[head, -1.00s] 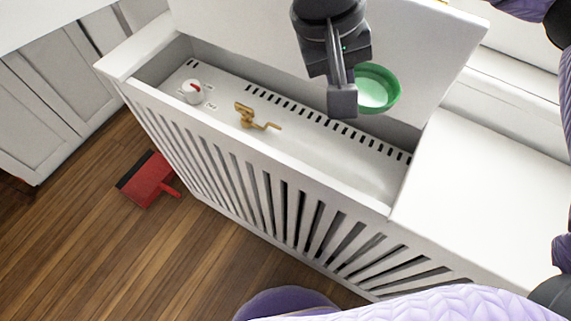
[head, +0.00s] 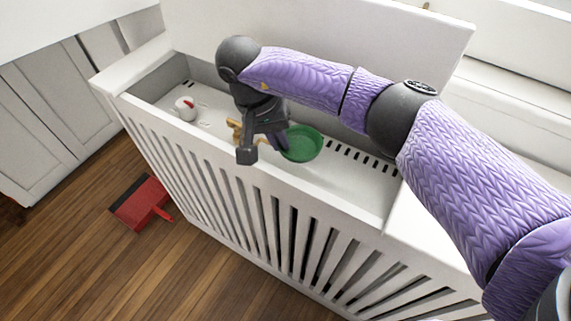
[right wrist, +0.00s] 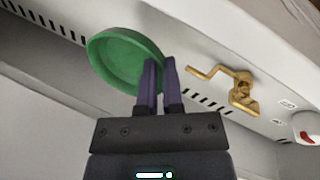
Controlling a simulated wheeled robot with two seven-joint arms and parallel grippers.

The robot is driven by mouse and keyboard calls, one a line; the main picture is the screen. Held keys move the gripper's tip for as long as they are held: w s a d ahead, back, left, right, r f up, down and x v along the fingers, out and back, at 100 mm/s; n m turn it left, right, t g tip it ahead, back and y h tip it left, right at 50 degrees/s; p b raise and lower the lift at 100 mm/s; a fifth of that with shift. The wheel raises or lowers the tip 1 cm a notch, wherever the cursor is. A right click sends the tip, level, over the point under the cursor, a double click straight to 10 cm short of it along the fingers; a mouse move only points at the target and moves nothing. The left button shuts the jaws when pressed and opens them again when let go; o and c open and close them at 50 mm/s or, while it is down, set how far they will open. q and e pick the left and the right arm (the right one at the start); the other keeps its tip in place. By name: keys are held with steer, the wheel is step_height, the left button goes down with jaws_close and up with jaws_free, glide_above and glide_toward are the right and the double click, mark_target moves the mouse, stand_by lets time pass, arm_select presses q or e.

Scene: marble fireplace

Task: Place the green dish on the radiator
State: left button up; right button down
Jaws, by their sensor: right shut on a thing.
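The green dish (head: 302,146) is round and shallow. My right gripper (head: 279,143) is shut on its rim, on the left side of the dish in the head view. In the right wrist view the two fingers pinch the edge of the dish (right wrist: 120,62). The radiator (head: 345,178) is a pale slotted surface inside a white slatted cover (head: 262,205) that is open at the top. The dish is over this surface, close to it. I cannot tell whether it touches. My left gripper is not in view.
A brass valve (right wrist: 240,90) sits on the radiator beside the gripper, partly hidden in the head view. A white knob with red (head: 185,108) is farther left. A raised white panel (head: 300,30) stands behind. A red dustpan (head: 142,203) lies on the floor. The radiator's right part is clear.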

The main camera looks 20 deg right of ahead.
mark_target(284, 169)
step_height(284, 169, down, 6)
steer(key=shift+f+b, duration=0.15)
steer(key=shift+b, duration=1)
steer(key=c, duration=0.8)
jaws_free()
steer(key=shift+c, duration=0.2)
steer(key=shift+o, duration=0.3)
arm_select(q)
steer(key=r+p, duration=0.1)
steer(key=p, duration=0.3)
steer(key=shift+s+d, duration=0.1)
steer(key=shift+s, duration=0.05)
arm_select(e)
steer(key=v, duration=1.2)
steer(key=shift+r, duration=0.25)
